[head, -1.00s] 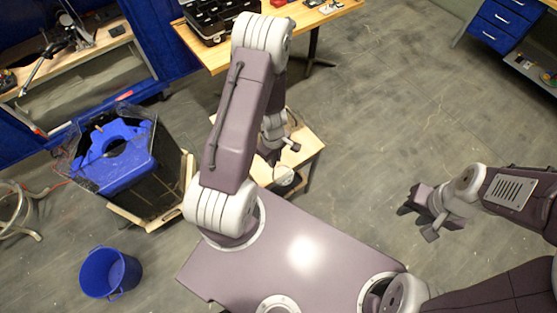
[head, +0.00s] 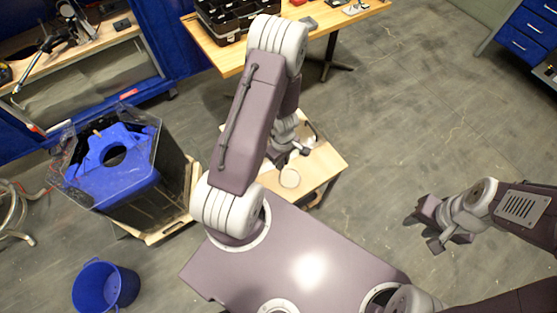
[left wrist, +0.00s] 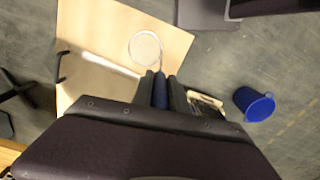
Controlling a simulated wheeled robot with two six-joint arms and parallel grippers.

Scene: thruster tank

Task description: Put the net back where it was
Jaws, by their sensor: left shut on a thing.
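My left gripper (head: 277,157) is over the small wooden table, partly hidden by my arm in the head view. In the left wrist view its fingers (left wrist: 160,85) are shut on the net's blue handle (left wrist: 161,98). The net's pale round hoop (left wrist: 145,48) reaches out beyond the fingertips, over the wooden top. The hoop also shows in the head view (head: 290,178). I cannot tell whether it touches the table. My right gripper (head: 416,212) is empty over bare floor at the right, and its fingers look apart.
The small wooden table (head: 322,166) stands beside my base. A dark tank (head: 165,200) with a blue top (head: 88,172) stands at the left on a wooden base. A blue bucket (head: 105,287) is on the floor. A workbench (head: 228,58) holds a black case.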

